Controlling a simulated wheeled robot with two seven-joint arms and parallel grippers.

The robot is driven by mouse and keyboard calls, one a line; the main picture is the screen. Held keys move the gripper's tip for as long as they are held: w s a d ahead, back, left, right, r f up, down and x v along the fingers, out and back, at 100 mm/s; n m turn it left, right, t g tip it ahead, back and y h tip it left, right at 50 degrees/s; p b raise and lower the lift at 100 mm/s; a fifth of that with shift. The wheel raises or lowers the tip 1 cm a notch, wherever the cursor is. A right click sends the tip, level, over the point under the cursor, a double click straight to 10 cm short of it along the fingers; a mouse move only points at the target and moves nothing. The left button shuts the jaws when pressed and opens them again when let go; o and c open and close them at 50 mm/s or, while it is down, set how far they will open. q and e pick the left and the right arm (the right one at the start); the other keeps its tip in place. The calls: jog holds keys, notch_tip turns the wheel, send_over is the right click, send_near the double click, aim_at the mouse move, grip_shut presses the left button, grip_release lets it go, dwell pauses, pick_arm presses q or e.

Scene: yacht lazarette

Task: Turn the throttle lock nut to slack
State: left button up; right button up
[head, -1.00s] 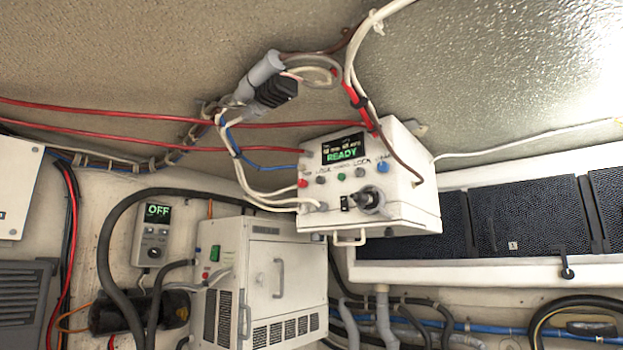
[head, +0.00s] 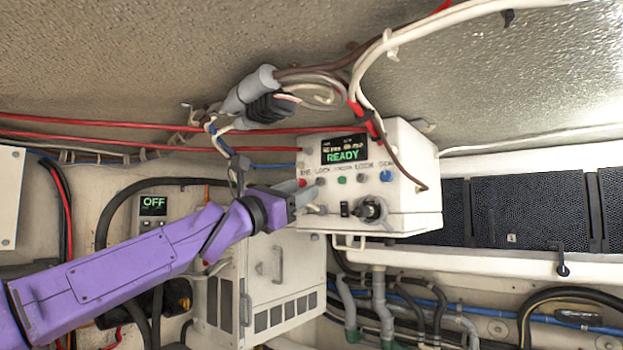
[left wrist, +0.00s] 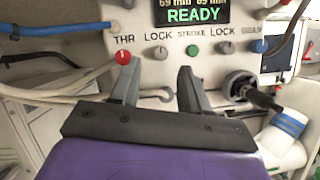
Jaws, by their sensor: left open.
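The white control box (head: 412,200) hangs under the ceiling, with a lit READY screen (head: 344,151). On its front, a red knob (left wrist: 123,57) sits under the THR label, with a small grey throttle lock nut (left wrist: 161,54) just right of it under LOCK. The nut also shows in the head view (head: 320,181). My left gripper (left wrist: 158,72) is open and empty in front of the panel. In the left wrist view its fingertips lie a little below the nut, one to each side. I cannot tell the remaining gap. My right gripper is not in view.
To the nut's right are a green button (left wrist: 193,52), a second grey lock nut (left wrist: 223,47) and a blue knob (left wrist: 260,46). A black lever (head: 371,209) juts out below. Cables run left of the box. A white cabinet (head: 290,260) stands below.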

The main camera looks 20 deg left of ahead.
aim_at(318, 182)
pick_arm(q)
jog(key=x, duration=0.1)
jog(key=p+x, duration=0.1)
jog(key=x, duration=0.1)
jog(key=shift+w+d+r, duration=0.1)
jog(key=shift+d+r, duration=0.15)
jog(key=shift+r, duration=0.1)
jog(key=shift+w+d+p, duration=0.15)
jog(key=shift+w+p, duration=0.25)
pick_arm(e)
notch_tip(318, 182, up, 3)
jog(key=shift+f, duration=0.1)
